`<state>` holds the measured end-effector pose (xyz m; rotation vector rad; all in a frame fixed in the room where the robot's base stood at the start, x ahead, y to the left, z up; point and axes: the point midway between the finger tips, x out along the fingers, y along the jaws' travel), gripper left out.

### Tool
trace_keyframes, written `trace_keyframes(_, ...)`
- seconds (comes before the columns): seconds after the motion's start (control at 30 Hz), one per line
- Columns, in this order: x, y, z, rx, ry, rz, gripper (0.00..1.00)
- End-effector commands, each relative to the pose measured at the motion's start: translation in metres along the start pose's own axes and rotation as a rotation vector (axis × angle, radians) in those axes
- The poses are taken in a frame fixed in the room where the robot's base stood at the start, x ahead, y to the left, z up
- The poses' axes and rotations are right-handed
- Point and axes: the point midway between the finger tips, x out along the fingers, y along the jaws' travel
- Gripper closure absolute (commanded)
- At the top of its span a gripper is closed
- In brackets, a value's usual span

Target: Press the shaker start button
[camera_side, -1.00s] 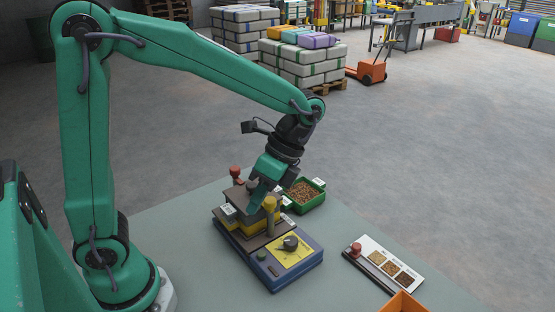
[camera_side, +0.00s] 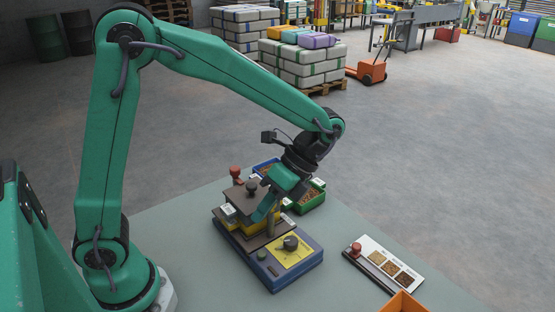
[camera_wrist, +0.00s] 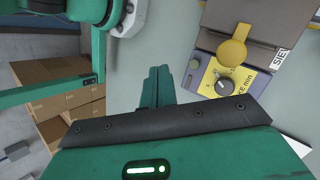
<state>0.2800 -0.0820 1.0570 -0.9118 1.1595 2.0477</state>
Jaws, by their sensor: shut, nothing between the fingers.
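My gripper (camera_side: 259,215) is shut and empty, beside the sieve stack, above and behind the button. It also shows in the wrist view (camera_wrist: 157,72), left of the button and apart from it. Contact with the stack cannot be told.
A dark lid plate (camera_side: 242,198) with a knob tops the stack. A yellow round clamp piece (camera_wrist: 233,53) stands near the dial. Green (camera_side: 317,197) and blue trays sit behind. A sample card (camera_side: 392,262) and an orange bin (camera_side: 404,302) lie right. The table front is clear.

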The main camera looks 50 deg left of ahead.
Motion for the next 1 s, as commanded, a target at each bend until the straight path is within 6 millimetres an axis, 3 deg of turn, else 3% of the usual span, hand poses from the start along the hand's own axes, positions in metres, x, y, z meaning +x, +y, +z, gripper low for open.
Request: trace_keyframes(1.0, 0.066, -0.038, -0.031, -0.001, -0.001, 0.001, 1.00)
